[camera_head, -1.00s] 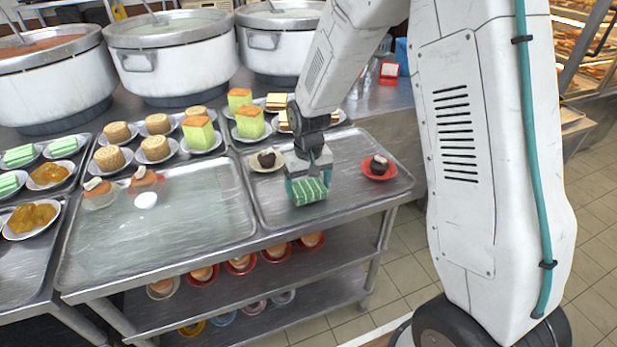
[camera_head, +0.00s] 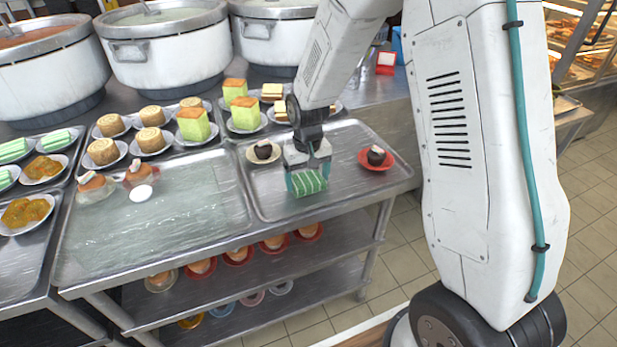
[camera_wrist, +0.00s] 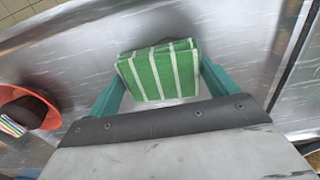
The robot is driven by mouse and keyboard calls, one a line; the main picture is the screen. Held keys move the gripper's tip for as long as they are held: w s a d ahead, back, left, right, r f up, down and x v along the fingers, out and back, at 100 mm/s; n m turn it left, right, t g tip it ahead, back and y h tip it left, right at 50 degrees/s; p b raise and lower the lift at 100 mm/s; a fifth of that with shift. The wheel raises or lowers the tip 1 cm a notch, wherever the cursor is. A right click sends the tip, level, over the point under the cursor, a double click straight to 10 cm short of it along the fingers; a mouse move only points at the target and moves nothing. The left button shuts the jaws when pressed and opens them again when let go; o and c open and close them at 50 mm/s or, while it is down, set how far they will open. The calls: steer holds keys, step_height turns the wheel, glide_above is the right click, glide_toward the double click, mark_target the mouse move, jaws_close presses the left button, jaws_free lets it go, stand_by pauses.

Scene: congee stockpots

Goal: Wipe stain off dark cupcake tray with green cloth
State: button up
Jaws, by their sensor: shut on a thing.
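My gripper (camera_head: 306,179) is shut on a folded green cloth with white stripes (camera_head: 309,184), over the metal tray at the right of the counter. In the wrist view the cloth (camera_wrist: 160,72) sits between my two teal fingers. The tray (camera_head: 345,150) holds two dark cupcakes: one on a pale plate (camera_head: 263,150) left of my gripper, one on a red plate (camera_head: 376,156) to the right. No stain shows clearly on the tray; the patch under the cloth is hidden. I cannot tell whether the cloth touches the metal.
A tray at left (camera_head: 160,225) holds two orange-brown desserts and a white round item. Plates of cakes (camera_head: 193,125) and large stockpots (camera_head: 167,50) stand behind. Shelves below hold several cups. A red box (camera_head: 386,63) stands at the back.

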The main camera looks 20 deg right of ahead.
mark_target(305, 180)
steer(key=shift+s+d+r, duration=0.1)
steer(key=shift+s+d, duration=0.05)
steer(key=shift+d, duration=1.15)
steer(key=shift+a+f, duration=0.2)
steer(key=shift+a, duration=0.7)
steer(key=shift+a+r, duration=0.2)
steer(key=shift+a, duration=0.1)
steer(key=shift+a+r, duration=0.5)
steer(key=shift+r, duration=3.35)
